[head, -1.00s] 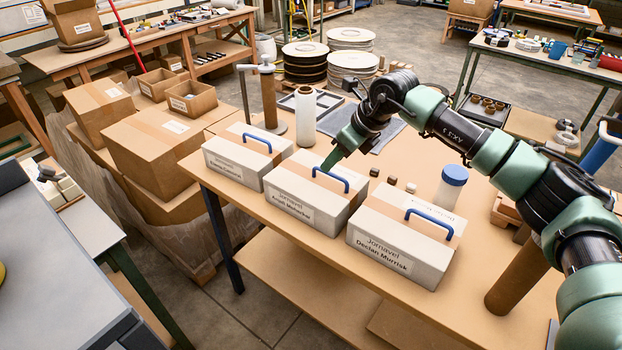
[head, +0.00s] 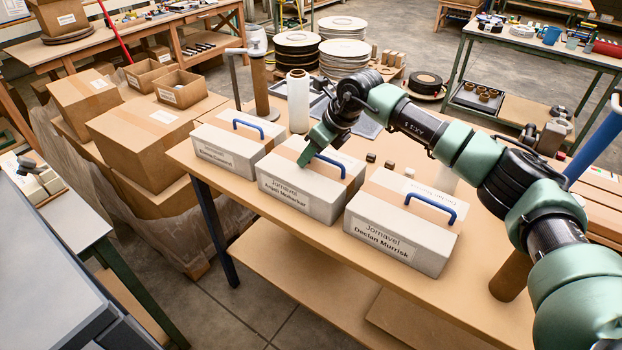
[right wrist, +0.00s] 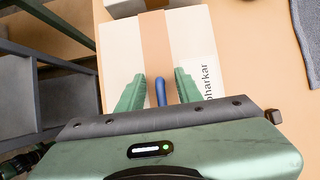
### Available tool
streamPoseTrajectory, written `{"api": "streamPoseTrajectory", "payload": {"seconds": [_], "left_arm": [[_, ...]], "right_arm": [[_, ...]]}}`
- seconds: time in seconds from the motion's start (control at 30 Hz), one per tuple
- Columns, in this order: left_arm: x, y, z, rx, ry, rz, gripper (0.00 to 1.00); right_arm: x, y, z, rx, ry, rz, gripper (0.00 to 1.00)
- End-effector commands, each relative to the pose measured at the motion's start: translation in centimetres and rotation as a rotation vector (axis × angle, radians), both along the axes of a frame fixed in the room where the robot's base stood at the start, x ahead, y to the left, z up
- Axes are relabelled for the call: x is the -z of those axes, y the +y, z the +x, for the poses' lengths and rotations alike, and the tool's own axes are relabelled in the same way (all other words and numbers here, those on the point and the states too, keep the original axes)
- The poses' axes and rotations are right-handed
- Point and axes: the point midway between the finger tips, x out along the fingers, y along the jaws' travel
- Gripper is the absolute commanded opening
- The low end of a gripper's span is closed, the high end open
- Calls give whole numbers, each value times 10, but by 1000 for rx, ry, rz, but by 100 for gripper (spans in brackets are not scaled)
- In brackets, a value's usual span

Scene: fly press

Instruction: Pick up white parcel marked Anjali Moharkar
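The white parcel marked Anjali Moharkar (head: 293,200) is the middle one of three on the table. It has a brown tape band and a blue handle (head: 341,165) on top. My right gripper (head: 306,157) is above this parcel, at the left end of the handle. In the right wrist view the open fingers (right wrist: 160,90) stand on either side of the blue handle (right wrist: 160,92), with a gap to each finger. The parcel's top (right wrist: 118,45) shows below, with "harkar" readable on its label. My left gripper is not in view.
A parcel marked Declan Morrisk (head: 390,250) stands close on the right, and another white parcel (head: 222,160) on the left. A white roll (head: 298,100) stands behind. The table (head: 290,232) has a narrow bare strip in front of the parcels.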

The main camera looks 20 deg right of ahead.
Motion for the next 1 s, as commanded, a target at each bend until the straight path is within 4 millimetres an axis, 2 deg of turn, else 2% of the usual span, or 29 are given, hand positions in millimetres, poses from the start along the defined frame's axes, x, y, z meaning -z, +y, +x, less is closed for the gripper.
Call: {"api": "streamPoseTrajectory", "payload": {"seconds": [0.1, 0.23, 0.53, 1.0], "left_arm": [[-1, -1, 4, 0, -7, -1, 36], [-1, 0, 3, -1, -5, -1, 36], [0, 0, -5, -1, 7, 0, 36], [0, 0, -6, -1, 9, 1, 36]], "right_arm": [[-1, 0, 0, 0, 0, 0, 35], [-1, 0, 0, 0, -1, 1, 0], [-1, 0, 0, 1, -1, 0, 0], [-1, 0, 0, 1, -2, 1, 0]]}}
